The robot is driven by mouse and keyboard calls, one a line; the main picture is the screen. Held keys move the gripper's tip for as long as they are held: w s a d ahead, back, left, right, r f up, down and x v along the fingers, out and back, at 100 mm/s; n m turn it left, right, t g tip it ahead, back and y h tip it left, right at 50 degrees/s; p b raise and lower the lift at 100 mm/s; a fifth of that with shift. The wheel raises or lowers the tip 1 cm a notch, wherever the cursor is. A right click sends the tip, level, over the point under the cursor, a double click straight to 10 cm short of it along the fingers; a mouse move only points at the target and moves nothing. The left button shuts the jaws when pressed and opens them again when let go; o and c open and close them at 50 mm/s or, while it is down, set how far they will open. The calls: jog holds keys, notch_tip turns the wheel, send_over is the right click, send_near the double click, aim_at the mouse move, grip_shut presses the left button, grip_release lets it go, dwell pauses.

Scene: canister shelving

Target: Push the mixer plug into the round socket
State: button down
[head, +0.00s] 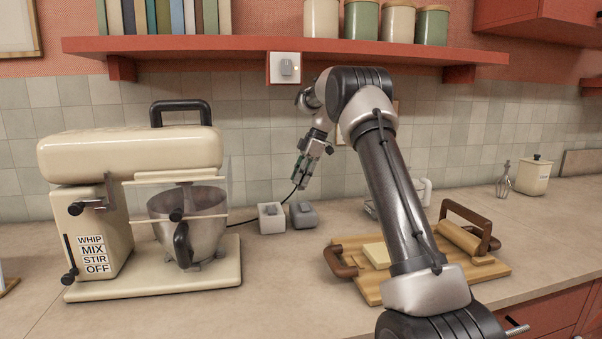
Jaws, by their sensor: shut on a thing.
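The cream stand mixer (130,155) stands at the left of the counter. Its thin dark cord (291,194) runs from the mixer base behind the small boxes and rises to my gripper. My gripper (304,178) points down and is shut at the cord's end, above the counter. The mixer plug is too small and covered by the fingers to make out. A white box (271,218) and a grey box (303,215) sit side by side on the counter below my gripper, apart from it. I cannot tell which one has the round socket.
A wall plate (285,68) with a grey fitting is under the red shelf (400,47), which bears canisters. A wooden board (490,266) with a rolling pin lies at the right under my arm. A whisk (503,180) and lidded jar (533,175) stand farther right.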

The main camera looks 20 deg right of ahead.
jog(key=shift+f, duration=1.85)
jog(key=shift+f, duration=1.4)
jog(key=c, duration=1.1)
grip_release()
jog(key=shift+f, duration=0.1)
jog(key=w+v, duration=0.1)
jog(key=v, duration=1.1)
jog(key=shift+s, duration=0.45)
